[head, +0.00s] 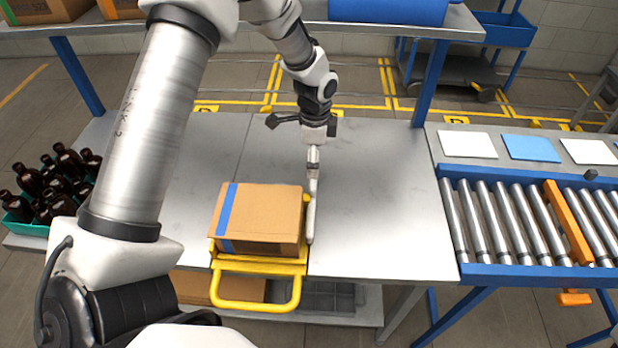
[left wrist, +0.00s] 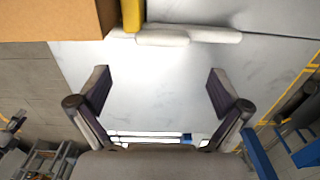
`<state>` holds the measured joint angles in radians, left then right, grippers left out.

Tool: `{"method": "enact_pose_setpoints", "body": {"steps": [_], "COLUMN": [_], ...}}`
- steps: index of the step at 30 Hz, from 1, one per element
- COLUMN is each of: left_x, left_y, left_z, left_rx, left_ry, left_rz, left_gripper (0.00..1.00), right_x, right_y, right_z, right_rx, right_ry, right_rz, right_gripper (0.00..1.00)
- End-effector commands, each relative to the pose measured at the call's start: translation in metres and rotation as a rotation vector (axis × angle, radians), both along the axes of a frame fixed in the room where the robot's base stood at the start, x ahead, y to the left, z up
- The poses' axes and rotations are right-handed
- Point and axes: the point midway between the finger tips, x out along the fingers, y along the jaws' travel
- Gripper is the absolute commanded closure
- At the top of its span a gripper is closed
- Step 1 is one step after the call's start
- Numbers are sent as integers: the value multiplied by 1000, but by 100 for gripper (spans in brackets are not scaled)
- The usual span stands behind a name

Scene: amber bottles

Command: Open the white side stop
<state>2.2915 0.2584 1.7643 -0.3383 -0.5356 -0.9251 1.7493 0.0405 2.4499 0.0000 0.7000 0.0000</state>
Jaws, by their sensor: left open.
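The white side stop (head: 311,208) is a slim white bar along the right side of a cardboard box (head: 270,215), beside a yellow frame (head: 257,262). In the left wrist view the stop (left wrist: 190,36) lies across the top, beyond the fingertips, with a yellow part (left wrist: 132,18) and the box (left wrist: 45,18) at its left. My left gripper (head: 314,132) is near the stop's far end in the head view. In the left wrist view my left gripper (left wrist: 158,82) is open, with nothing between its fingers. My right gripper is not in view.
The steel table (head: 385,205) is bare right of the stop. A roller conveyor (head: 500,220) stands at the right, with flat white and blue pads behind it. A crate of amber bottles (head: 25,228) is at the left. A shelf (head: 390,28) crosses the back.

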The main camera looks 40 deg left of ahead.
Motion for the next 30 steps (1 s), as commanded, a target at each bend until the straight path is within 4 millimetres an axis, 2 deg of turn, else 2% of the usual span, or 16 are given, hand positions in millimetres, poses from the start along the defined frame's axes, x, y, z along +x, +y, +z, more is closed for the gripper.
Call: {"method": "enact_pose_setpoints", "body": {"steps": [1,2,5,15,18,24,26,30], "left_x": [0,0,0,0,-1,0,0,0], "left_y": [0,0,0,0,0,0,0,0], "left_z": [-9,-10,-17,-76,-83,-84,-84,-84], "left_rx": [0,-1,0,-1,-1,-2,-2,-2], "left_ry": [0,1,2,2,1,-1,-1,0], "left_rz": [0,1,1,2,1,1,1,2], "left_gripper": [0,0,0,0,0,0,18,67], "right_x": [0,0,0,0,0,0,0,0], "right_y": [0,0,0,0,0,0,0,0], "right_z": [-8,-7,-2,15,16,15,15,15], "right_rx": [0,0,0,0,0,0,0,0], "right_ry": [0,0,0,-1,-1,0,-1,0], "right_rz": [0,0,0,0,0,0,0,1], "right_gripper": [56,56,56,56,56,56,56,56]}}
